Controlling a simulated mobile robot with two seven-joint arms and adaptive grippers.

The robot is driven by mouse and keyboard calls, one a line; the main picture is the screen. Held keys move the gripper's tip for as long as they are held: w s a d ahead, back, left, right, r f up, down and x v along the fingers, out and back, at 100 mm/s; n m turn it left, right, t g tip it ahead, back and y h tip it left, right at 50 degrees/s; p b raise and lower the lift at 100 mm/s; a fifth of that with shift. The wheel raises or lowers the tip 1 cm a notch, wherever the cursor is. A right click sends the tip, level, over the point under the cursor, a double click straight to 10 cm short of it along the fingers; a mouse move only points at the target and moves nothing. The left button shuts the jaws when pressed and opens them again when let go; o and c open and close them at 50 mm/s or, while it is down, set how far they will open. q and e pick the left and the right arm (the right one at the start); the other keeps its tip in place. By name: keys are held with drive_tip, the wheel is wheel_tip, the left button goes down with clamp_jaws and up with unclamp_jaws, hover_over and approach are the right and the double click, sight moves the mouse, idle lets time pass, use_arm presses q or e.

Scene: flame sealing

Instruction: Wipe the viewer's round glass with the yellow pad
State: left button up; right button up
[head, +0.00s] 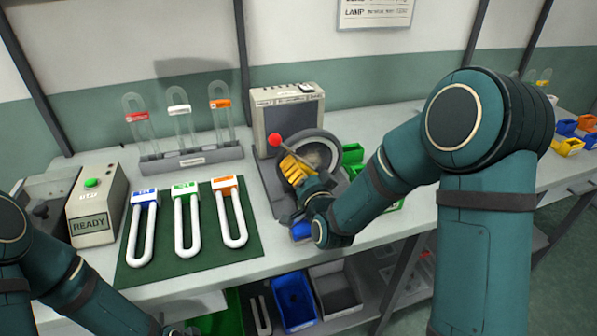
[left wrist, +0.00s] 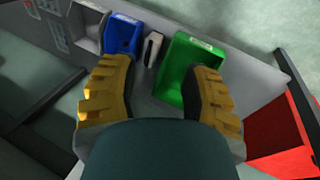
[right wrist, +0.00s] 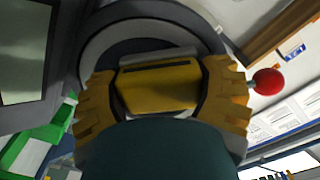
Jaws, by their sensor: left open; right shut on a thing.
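The viewer (head: 287,112) is a grey box with a round glass (head: 318,152) in a dark ring on its front, at the middle of the bench. My right gripper (head: 297,170) is in front of this glass. In the right wrist view the right gripper (right wrist: 165,90) is shut on the yellow pad (right wrist: 160,85). The pad faces the round dark ring (right wrist: 105,35); whether it touches the glass is hidden. A red ball knob (head: 274,140) on a lever is beside the ring. My left gripper (left wrist: 160,90) is open and empty, above the lower shelf's bins.
A green mat (head: 160,255) with several white U-shaped tubes lies left of the viewer. A rack (head: 190,160) of glass tubes stands behind it. A box with a READY sign (head: 92,225) is at left. Green bins (head: 352,154) sit right of the viewer; blue bin (head: 293,300) below.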

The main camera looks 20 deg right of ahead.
sight(324, 161)
drive_tip(key=shift+d, duration=3.4)
drive_tip(key=shift+a, duration=0.1)
